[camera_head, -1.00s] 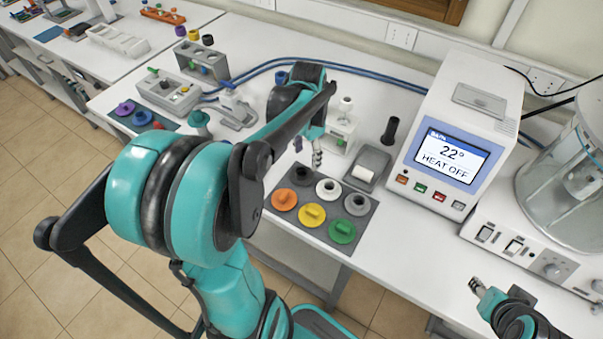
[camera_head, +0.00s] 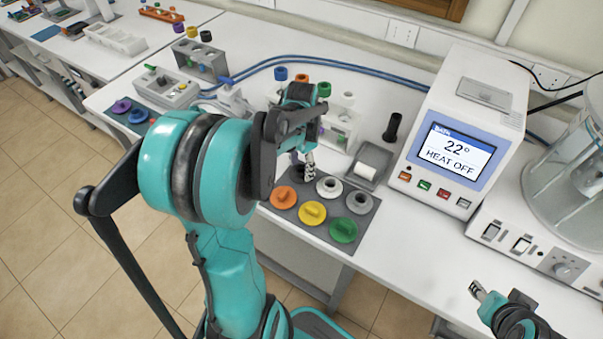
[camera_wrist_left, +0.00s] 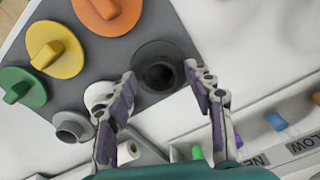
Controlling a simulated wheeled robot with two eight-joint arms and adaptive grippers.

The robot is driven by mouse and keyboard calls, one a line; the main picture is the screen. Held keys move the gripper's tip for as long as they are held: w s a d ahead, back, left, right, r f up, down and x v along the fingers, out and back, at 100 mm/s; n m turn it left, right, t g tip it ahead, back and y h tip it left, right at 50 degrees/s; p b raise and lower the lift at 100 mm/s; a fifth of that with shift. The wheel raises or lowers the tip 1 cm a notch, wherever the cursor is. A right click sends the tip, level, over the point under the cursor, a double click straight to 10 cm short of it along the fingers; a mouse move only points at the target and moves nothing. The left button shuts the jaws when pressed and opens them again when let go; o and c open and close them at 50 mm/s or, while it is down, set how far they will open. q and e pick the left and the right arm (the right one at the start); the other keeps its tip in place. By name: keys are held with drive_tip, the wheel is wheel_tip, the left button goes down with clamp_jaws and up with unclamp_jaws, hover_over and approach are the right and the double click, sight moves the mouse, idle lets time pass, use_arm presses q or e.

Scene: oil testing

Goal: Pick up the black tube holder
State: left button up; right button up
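The black tube holder (camera_wrist_left: 158,64) is a dark round collar with a raised hollow centre. In the left wrist view it sits on the grey mat (camera_wrist_left: 195,48). In the head view the holder (camera_head: 297,177) is at the mat's back left corner, partly hidden by my left gripper (camera_head: 309,168). In the left wrist view my left gripper (camera_wrist_left: 161,80) is open, with one fingertip on each side of the holder's centre. I cannot tell whether they touch it. My right gripper (camera_head: 478,291) is low at the right, apart from the mat; its opening is unclear.
Orange (camera_head: 284,197), yellow (camera_head: 312,213), green (camera_head: 343,230), white (camera_head: 329,188) and grey (camera_head: 360,202) holders share the mat. A tray with a white roll (camera_head: 373,160), a black upright cylinder (camera_head: 392,127) and the heater (camera_head: 460,140) stand to the right.

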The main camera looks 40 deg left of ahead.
use_arm(q)
drive_tip(key=c, duration=0.9)
drive_tip(key=shift+r, duration=0.1)
